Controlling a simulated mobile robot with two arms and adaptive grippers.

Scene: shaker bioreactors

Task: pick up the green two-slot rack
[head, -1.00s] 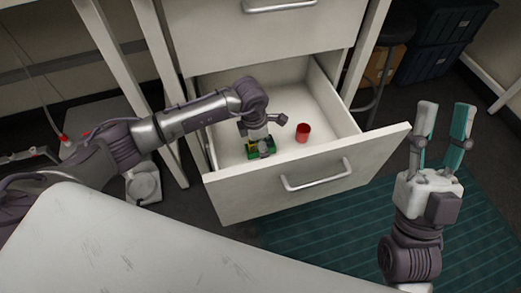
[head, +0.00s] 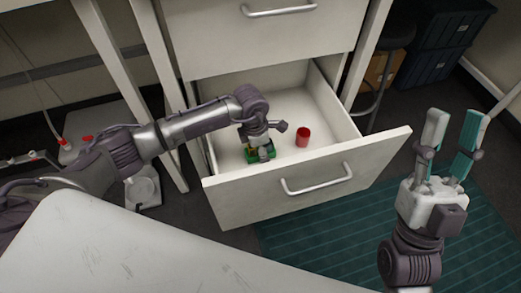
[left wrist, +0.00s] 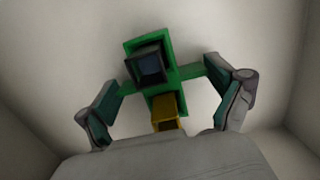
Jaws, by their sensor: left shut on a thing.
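The green two-slot rack (head: 250,156) is inside the open drawer, toward its left side. In the left wrist view the rack (left wrist: 187,72) shows a dark block in one slot and a yellow block in the other. My left gripper (head: 262,152) reaches down into the drawer over the rack and partly hides it. In the left wrist view its fingers (left wrist: 163,92) are on opposite sides of the rack's middle, shut on it. Whether the rack is clear of the drawer floor, I cannot tell. My right gripper (head: 457,125) is open and empty, outside the drawer at the right.
A red cup (head: 303,137) stands in the drawer (head: 310,180) to the right of the rack. The drawer walls and front enclose both. A white tabletop (head: 130,245) is in the foreground. A stool (head: 398,35) stands behind at the right.

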